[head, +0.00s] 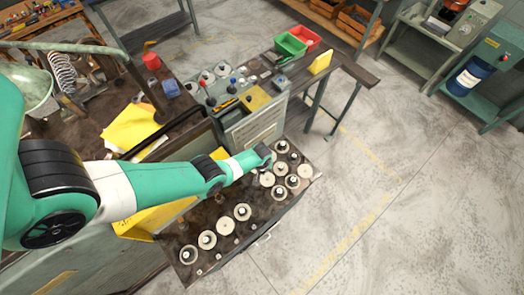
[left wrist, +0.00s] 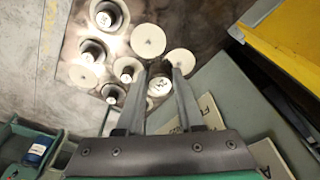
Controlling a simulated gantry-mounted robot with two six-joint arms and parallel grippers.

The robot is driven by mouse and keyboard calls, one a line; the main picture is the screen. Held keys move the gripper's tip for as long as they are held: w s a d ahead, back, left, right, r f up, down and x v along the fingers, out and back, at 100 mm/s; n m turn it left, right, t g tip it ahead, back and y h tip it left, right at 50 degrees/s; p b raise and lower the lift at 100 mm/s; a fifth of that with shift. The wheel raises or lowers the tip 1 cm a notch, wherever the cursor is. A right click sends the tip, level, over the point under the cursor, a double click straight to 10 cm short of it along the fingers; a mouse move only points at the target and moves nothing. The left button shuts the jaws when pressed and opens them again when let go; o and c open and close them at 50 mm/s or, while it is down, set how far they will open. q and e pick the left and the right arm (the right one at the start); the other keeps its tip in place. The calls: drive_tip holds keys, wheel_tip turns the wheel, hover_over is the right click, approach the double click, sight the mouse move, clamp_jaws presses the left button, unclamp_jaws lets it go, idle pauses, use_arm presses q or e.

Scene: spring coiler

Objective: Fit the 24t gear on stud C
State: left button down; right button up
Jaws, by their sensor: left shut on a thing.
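My left gripper (head: 266,160) reaches in over the right part of the dark bench top (head: 212,272). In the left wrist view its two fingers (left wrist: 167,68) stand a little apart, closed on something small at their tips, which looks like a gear. A pale disc (left wrist: 180,61) shows at the right fingertip, and another pale disc (left wrist: 148,40) lies just beyond. Several pale round gears and dark posts with white caps stand around, such as a gear (head: 267,180) below the gripper. Tooth counts and stud letters are too small to read. My right gripper is not in view.
A row of round pieces (head: 225,226) lies along the bench's front left. A grey control box (head: 252,122) with knobs stands behind the gripper. A yellow panel (head: 160,215) stands close under my left arm. Green (head: 290,44) and red bins (head: 305,36) sit farther back.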

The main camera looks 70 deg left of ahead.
use_arm(q)
drive_tip(key=w+r+m, duration=0.2)
drive_tip(key=w+m, duration=0.1)
drive_tip(key=m+h+b, duration=0.1)
drive_tip(key=m+b, duration=0.5)
drive_tip(key=m, duration=0.2)
hover_over(226, 225)
drive_tip(key=shift+t, duration=0.4)
drive_tip(key=f, duration=1.3)
drive_tip(key=shift+s, duration=0.2)
drive_tip(key=shift+f, duration=0.3)
drive_tip(key=shift+f+b, duration=0.5)
drive_tip(key=shift+f, duration=0.1)
drive_tip(key=shift+c, duration=2.3)
unclamp_jaws()
drive_tip(key=shift+r, duration=0.1)
